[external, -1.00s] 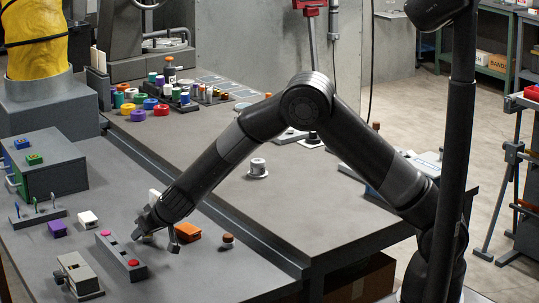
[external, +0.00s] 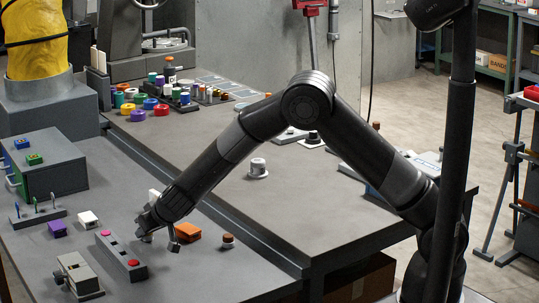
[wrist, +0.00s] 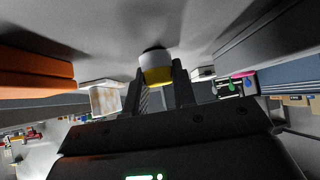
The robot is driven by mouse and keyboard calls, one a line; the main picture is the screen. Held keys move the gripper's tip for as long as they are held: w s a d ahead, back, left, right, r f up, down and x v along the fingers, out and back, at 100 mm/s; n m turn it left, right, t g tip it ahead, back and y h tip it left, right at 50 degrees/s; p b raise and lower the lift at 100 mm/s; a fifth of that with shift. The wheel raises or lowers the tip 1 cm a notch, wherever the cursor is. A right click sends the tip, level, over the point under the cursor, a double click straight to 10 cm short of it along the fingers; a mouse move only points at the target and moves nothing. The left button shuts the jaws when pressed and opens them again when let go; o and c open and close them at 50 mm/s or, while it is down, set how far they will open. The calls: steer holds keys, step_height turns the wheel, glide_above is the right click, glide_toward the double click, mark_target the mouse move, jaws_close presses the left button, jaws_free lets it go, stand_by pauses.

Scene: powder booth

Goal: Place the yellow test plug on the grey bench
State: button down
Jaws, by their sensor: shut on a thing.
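The yellow test plug (wrist: 157,76) shows in the wrist view with a yellow body, a white band and a dark end. My gripper (wrist: 166,92) is shut on it, with a dark finger on each side. The plug's dark end faces the grey bench surface (wrist: 105,22); I cannot tell whether they touch. In the external view my gripper (external: 160,240) is low over the grey bench (external: 195,275), between the button strip and an orange block. The plug is mostly hidden there behind the fingers.
An orange block (external: 187,231) and a brown-topped knob (external: 228,241) stand right of my gripper. A grey strip with pink and red buttons (external: 121,256) is close on the left. A white block (external: 88,218) and purple block (external: 57,228) stand farther left. The front right of the bench is clear.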

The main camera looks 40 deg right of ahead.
steer(key=shift+r, duration=0.75)
step_height(320, 180, up, 2)
steer(key=shift+r, duration=0.25)
steer(key=d+r, duration=0.7)
steer(key=d, duration=0.5)
steer(key=shift+n+y, duration=0.3)
steer(key=d+f, duration=0.1)
steer(key=d, duration=0.3)
steer(key=d+f, duration=0.1)
steer(key=d, duration=0.4)
steer(key=w+d, duration=0.1)
steer(key=d, duration=0.4)
steer(key=shift+w+d+f, duration=0.1)
steer(key=shift+d+f, duration=0.1)
steer(key=shift+f, duration=0.2)
steer(key=shift+n, duration=0.3)
steer(key=s+d, duration=0.1)
steer(key=d, duration=0.4)
steer(key=s+d+f, duration=0.1)
steer(key=s+d, duration=0.1)
steer(key=d, duration=0.3)
steer(key=s+d, duration=0.1)
steer(key=d, duration=0.4)
steer(key=shift+s+d+f, duration=0.15)
steer(key=shift+d+f, duration=0.15)
steer(key=shift+s+d, duration=0.3)
steer(key=shift+d, duration=0.3)
